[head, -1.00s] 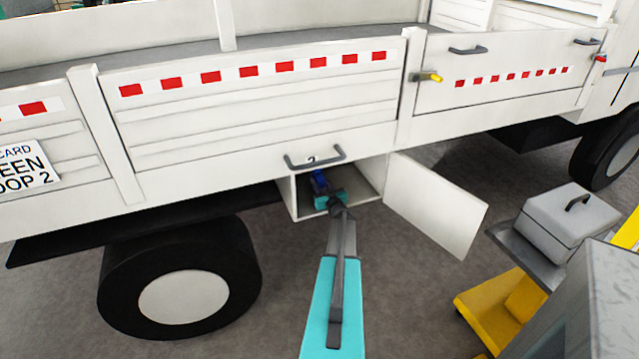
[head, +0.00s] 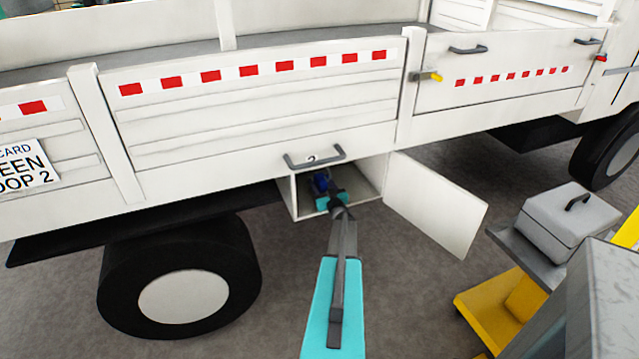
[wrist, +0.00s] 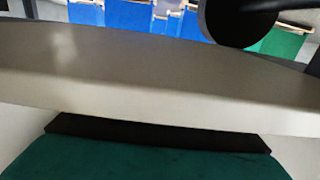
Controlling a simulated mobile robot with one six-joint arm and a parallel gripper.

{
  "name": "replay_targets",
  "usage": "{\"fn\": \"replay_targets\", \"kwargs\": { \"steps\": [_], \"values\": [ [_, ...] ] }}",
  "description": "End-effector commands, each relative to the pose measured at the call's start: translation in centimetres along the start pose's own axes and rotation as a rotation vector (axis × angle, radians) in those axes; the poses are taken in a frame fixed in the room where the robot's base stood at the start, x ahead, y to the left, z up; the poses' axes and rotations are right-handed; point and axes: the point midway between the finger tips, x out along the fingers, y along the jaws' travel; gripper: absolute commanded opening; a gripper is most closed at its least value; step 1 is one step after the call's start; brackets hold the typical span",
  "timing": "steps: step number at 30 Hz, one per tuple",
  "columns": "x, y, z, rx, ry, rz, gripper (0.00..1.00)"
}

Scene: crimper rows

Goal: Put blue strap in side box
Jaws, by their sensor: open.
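The side box (head: 367,200) is an open compartment under the truck bed, with its white door (head: 435,205) swung out to the right. Whether the strap rests on the box floor or touches the jaws is hidden.
The bed's side wall and a grey handle (head: 314,158) are just above the opening. A black wheel (head: 180,285) stands to the lower left. A grey lidded case (head: 565,225) on a yellow-based stand is at right. A pale band (wrist: 160,85) crosses the wrist view.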

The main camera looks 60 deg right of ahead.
Motion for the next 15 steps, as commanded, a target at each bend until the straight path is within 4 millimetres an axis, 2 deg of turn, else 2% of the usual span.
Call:
{"fn": "replay_targets", "kwargs": {
  "steps": [15],
  "values": [
    [-5.4,-0.1,0.0,0.001,0.0,0.001,0.5]
  ]
}}
